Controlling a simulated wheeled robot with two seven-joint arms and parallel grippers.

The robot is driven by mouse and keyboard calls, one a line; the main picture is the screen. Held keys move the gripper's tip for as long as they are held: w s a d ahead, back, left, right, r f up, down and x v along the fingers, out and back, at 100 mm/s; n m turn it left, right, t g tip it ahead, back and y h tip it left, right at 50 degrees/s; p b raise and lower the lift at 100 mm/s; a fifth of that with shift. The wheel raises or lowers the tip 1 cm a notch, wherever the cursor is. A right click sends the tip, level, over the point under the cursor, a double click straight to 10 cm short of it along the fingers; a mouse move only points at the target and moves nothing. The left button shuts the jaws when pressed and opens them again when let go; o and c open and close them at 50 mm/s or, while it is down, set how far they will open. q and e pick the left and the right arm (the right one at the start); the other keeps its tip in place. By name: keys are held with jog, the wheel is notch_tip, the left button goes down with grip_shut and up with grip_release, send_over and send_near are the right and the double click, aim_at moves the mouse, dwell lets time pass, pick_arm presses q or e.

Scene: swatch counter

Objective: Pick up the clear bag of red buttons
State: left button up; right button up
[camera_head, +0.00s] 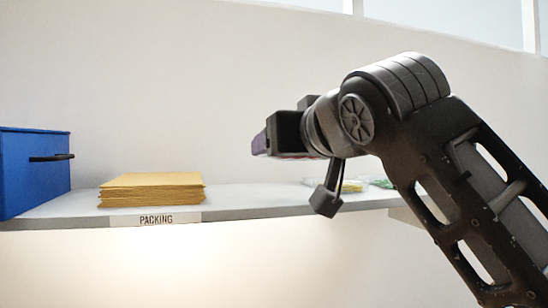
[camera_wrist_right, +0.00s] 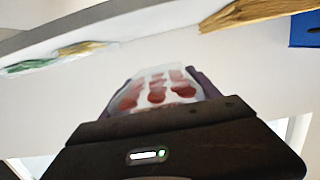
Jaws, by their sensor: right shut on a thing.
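The clear bag of red buttons (camera_wrist_right: 157,90) shows in the right wrist view between the two purple-grey fingers of my right gripper (camera_head: 259,143). Several red round shapes show through its clear film. My right gripper is shut on the bag. In the head view it is held up in front of the wall, above the shelf's height in the picture, and the bag is mostly hidden by the gripper there. My left gripper is in neither view.
A white shelf (camera_head: 250,203) runs along the wall, with a PACKING label (camera_head: 156,220). On it are a stack of tan envelopes (camera_head: 152,190), a blue box (camera_head: 35,172) at the left, and yellow (camera_wrist_right: 80,48) and green (camera_wrist_right: 29,66) bags. The shelf between envelopes and bags is clear.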

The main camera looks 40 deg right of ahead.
jog(key=f+v, duration=0.1)
jog(key=v, duration=0.7)
jog(key=shift+s+b, duration=0.35)
jog(key=shift+b, duration=0.05)
jog(key=shift+a+f, duration=0.1)
jog(key=shift+a, duration=0.05)
